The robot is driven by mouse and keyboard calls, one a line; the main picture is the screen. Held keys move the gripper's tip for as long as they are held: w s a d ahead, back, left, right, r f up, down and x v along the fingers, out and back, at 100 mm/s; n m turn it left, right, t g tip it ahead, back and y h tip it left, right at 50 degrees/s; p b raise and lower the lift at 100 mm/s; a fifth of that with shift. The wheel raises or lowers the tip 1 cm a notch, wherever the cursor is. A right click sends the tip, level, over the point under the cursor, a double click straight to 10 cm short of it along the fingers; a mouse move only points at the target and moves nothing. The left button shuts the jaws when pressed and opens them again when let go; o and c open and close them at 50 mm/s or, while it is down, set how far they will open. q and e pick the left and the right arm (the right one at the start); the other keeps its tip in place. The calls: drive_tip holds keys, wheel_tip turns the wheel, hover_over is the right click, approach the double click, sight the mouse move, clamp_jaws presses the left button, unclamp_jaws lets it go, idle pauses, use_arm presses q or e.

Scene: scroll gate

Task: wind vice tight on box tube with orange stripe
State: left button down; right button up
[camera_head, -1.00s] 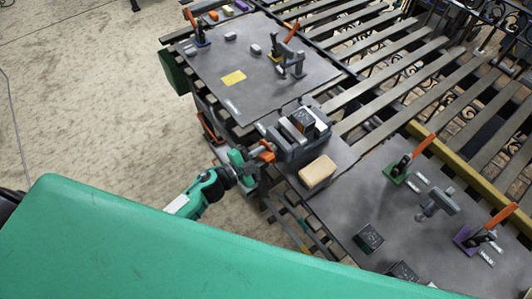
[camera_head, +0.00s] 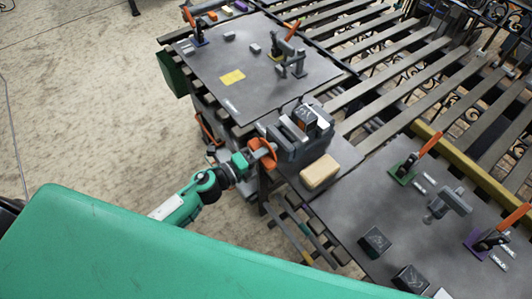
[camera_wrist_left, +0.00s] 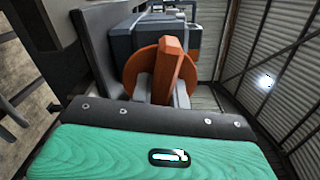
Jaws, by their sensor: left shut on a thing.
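The grey vice (camera_head: 290,146) stands on the narrow middle plate of the bench. The vice's orange handwheel (camera_head: 265,150) faces my left arm. My left gripper (camera_head: 254,157) is at the wheel and shut on its orange handle. In the left wrist view, the handle (camera_wrist_left: 172,72) stands up between my grey fingers (camera_wrist_left: 168,97), with the round wheel (camera_wrist_left: 146,66) behind it and the vice body (camera_wrist_left: 165,35) beyond. My right gripper is out of view.
A tan block (camera_head: 319,172) lies beside the vice. Two dark boxes (camera_head: 375,241) (camera_head: 410,278) sit on the right plate near orange-handled clamps (camera_head: 418,157). The left plate (camera_head: 255,100) holds a yellow patch, small grey blocks and more clamps. Slats run behind.

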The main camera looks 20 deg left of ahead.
use_arm(q)
drive_tip(key=m, duration=0.1)
drive_tip(key=m+b, duration=0.1)
drive_tip(key=m, duration=0.2)
drive_tip(key=shift+f+m+b, duration=0.25)
drive_tip(key=shift+m+b, duration=0.05)
drive_tip(key=shift+b, duration=0.05)
drive_tip(key=shift+s+m+b, duration=0.1)
drive_tip(key=shift+m+b, duration=0.55)
drive_tip(key=shift+m, duration=1.65)
drive_tip(key=c, duration=1.4)
unclamp_jaws()
drive_tip(key=shift+o, duration=0.2)
drive_tip(key=shift+r, duration=0.15)
